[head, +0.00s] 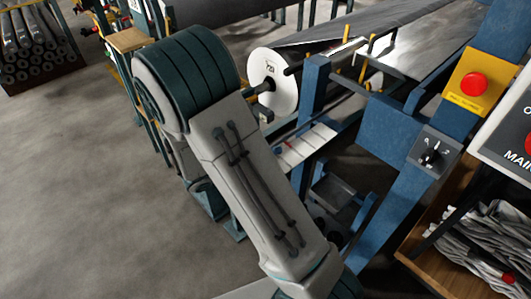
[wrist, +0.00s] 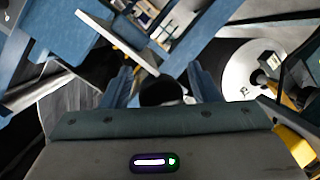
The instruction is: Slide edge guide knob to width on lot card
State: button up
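In the wrist view two finger shapes of my gripper (wrist: 161,84) stand apart, with a dark round knob-like thing (wrist: 161,92) between them. I see no clear contact, and cannot tell for sure that it is the edge guide knob. A pale flat bar with a yellow edge (wrist: 118,40) lies just beyond it. In the head view my arm hides my gripper. Yellow upright guides (head: 374,44) stand at the web by the roll.
A blue frame (head: 313,90) stands close to my arm. At right are a red button on a yellow plate (head: 474,84), a black selector switch (head: 431,156) and a wooden bin of grey scraps (head: 475,235). The floor at left (head: 70,190) is clear.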

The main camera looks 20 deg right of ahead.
jog(key=shift+a, duration=0.1)
jog(key=b+v, duration=0.1)
jog(key=v, duration=1.2)
jog(key=shift+a, duration=0.35)
jog(key=shift+s+d+r, duration=0.1)
jog(key=shift+r, duration=0.1)
